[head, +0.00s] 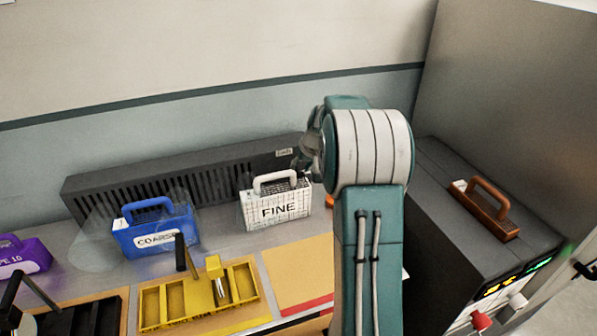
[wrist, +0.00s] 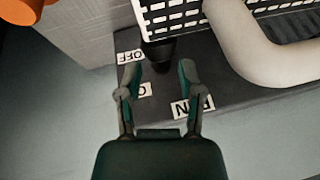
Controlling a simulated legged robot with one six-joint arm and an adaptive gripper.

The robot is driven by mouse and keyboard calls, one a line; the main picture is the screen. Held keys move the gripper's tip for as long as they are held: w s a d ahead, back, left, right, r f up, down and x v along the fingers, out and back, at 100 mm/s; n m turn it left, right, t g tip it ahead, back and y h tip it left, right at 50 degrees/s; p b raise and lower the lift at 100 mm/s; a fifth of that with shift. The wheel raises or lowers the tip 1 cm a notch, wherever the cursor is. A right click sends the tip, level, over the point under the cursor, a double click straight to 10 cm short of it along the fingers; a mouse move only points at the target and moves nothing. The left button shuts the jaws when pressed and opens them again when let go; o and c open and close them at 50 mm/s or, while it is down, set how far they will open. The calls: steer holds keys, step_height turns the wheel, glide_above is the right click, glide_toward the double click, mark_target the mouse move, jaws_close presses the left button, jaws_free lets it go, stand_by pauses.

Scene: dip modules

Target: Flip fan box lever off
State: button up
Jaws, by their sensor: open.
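The long dark grey slotted box (head: 165,188) along the wall appears to be the fan box; its small label is unreadable in the head view. In the wrist view, a dark panel (wrist: 225,92) carries an OFF label (wrist: 130,57), a partly hidden label, and another label near the right finger (wrist: 193,107). A short black lever (wrist: 159,54) stands near OFF, just beyond and between my fingertips. My gripper (wrist: 159,76) is open, with a finger on either side of the lever's near end; contact cannot be told. In the head view my arm mostly hides the gripper (head: 306,160).
The white FINE module (head: 275,212) stands close below my gripper; its white handle (wrist: 265,55) fills the wrist view's upper right.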

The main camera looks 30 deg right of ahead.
steer(key=shift+x, duration=1.4)
jaws_close()
